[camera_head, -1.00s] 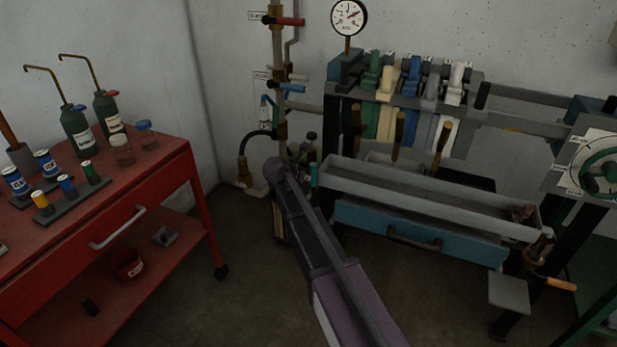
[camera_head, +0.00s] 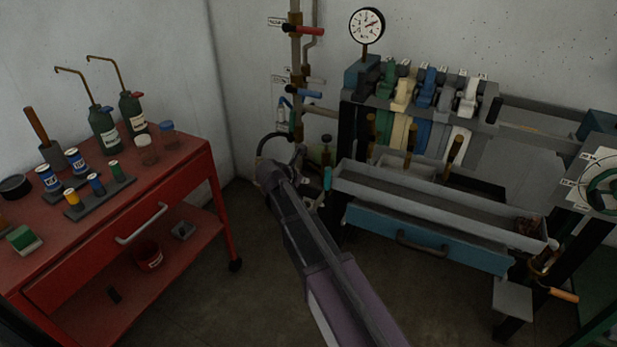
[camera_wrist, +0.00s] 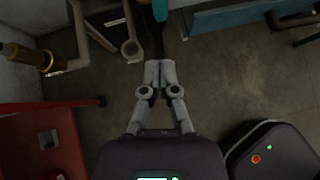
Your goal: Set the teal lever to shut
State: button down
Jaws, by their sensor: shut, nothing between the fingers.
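A small teal upright piece (camera_head: 327,178), likely the teal lever's grip, shows at the left end of the long grey trough. In the wrist view a teal piece (camera_wrist: 159,10) enters at the top edge, just beyond my fingertips; its pivot and full setting are out of frame. My gripper (camera_wrist: 159,68) is shut and empty, pointing toward the teal piece with what looks like a small gap. In the head view my arm hides most of the gripper and the pipework low behind it.
A red-handled valve (camera_head: 303,30) and a blue-handled valve (camera_head: 305,92) sit on the wall pipe. A red cart (camera_head: 185,170) with bottles stands left. The grey trough (camera_head: 430,203) and blue drawer (camera_head: 425,238) lie right. A pipe with a ring end (camera_wrist: 132,50) is left of my fingers.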

jog(key=shift+s+a+r, duration=0.25)
jog(key=shift+r, duration=0.1)
dwell(0.4)
jog(key=s+d+r+m+g+y+p, duration=0.1)
jog(key=s+d+m+g+y+p, duration=0.2)
jog(key=s+d+m, duration=0.6)
jog(key=s+d+r+m+g+y+p, duration=0.1)
jog(key=s+d+m+g+y+p, duration=0.2)
jog(key=s+d+m, duration=0.6)
jog(key=shift+s+d+r+m+g+p, duration=0.2)
jog(key=shift+s+m+g+p, duration=0.8)
jog(key=shift+s+m+p, duration=2.7)
jog(key=w+m+b, duration=0.1)
jog(key=m+b, duration=0.1)
jog(key=b, duration=0.2)
jog(key=shift+w+m, duration=0.4)
